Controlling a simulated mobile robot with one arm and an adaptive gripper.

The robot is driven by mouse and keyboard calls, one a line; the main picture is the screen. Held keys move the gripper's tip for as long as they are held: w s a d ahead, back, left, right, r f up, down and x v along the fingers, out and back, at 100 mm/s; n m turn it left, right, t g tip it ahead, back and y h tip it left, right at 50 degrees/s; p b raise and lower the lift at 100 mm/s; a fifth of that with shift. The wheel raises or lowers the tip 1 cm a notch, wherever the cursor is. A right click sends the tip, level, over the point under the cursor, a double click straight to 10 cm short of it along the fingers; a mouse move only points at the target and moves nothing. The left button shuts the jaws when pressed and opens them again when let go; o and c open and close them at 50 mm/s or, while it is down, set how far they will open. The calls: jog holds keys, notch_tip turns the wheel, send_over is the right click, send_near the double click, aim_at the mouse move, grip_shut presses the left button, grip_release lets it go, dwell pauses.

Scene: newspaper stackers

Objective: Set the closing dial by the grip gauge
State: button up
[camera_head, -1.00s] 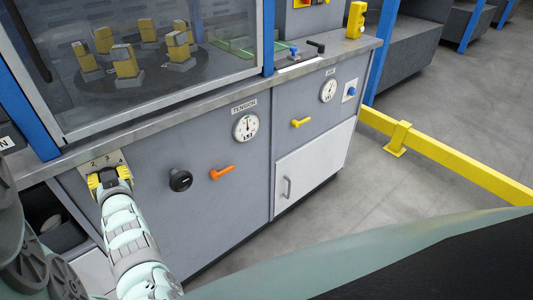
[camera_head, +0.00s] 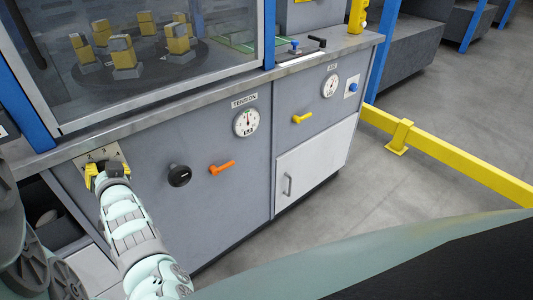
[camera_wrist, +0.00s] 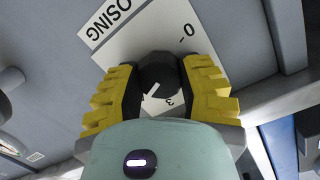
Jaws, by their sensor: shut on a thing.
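The closing dial is a black knob (camera_wrist: 158,72) on a white plate (camera_wrist: 125,30) in the wrist view. The plate carries the part-hidden word "CLOSING", a 0 and a 3. A white pointer mark shows on the knob, toward the 3 side. My gripper (camera_wrist: 158,85) has its yellow ridged fingers shut on the knob, one on each side. In the head view my gripper (camera_head: 103,172) is at the plate (camera_head: 114,152), low at the left of the grey cabinet, and covers the knob. No gauge labelled grip is readable.
Right of the dial are a black knob (camera_head: 179,175), an orange lever (camera_head: 222,168), the TENSION gauge (camera_head: 246,122), a yellow lever (camera_head: 302,118) and a second gauge (camera_head: 330,87). A yellow rail (camera_head: 450,163) stands at the right. Floor between cabinet and rail is clear.

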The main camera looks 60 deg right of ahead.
jog(key=o, duration=1.2)
jog(key=shift+o, duration=0.2)
jog(key=shift+s, duration=0.1)
jog(key=v, duration=1.2)
jog(key=shift+d+r, duration=0.1)
jog(key=shift+r, duration=0.05)
